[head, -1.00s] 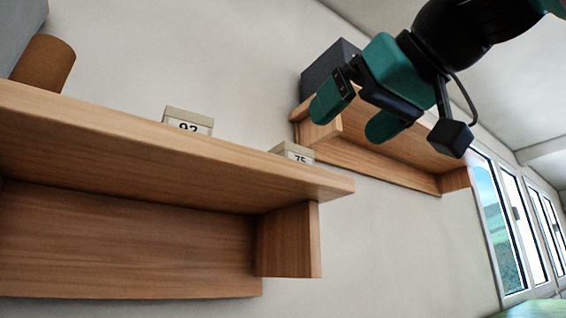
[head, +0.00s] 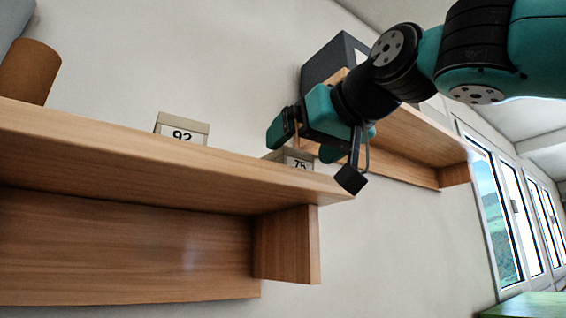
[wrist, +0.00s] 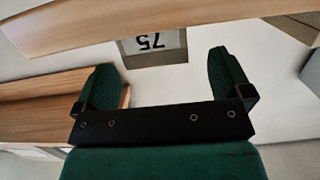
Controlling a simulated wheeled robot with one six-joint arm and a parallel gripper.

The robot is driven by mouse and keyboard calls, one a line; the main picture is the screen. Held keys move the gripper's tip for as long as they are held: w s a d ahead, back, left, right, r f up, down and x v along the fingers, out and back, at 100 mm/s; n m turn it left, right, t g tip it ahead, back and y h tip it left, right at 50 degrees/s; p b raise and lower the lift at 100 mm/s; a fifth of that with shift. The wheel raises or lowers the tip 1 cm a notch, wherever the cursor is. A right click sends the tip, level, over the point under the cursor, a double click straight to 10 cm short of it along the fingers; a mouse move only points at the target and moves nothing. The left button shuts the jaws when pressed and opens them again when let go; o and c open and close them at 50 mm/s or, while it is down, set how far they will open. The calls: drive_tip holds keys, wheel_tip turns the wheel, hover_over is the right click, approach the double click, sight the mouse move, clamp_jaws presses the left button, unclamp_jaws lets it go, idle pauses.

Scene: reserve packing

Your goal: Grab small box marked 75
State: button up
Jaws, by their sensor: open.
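The small box marked 75 (head: 299,163) sits near the right end of the nearer wooden shelf (head: 160,160) in the head view. Its lower part is hidden behind the shelf's front edge. In the wrist view the box (wrist: 153,46) appears with its number upside down, ahead of and between the two fingers. My gripper (head: 303,143) is open at the box in the head view, with one finger to its upper left and one to its right. The wrist view shows my gripper (wrist: 166,75) empty, fingers spread wider than the box.
A small box marked 92 (head: 181,129) stands to the left on the same shelf. A brown cylinder (head: 28,72) stands farther left. A second shelf (head: 415,135) holding a dark grey box (head: 332,58) is behind my arm. Windows are at the right.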

drive_tip(key=p+x, duration=0.1)
drive_tip(key=x, duration=0.1)
drive_tip(key=p+x, duration=0.2)
drive_tip(key=shift+w+r, duration=0.15)
drive_tip(key=shift+w, duration=0.2)
drive_tip(key=shift+w+a, duration=0.2)
drive_tip(key=shift+w, duration=0.05)
drive_tip(key=c, duration=1.1)
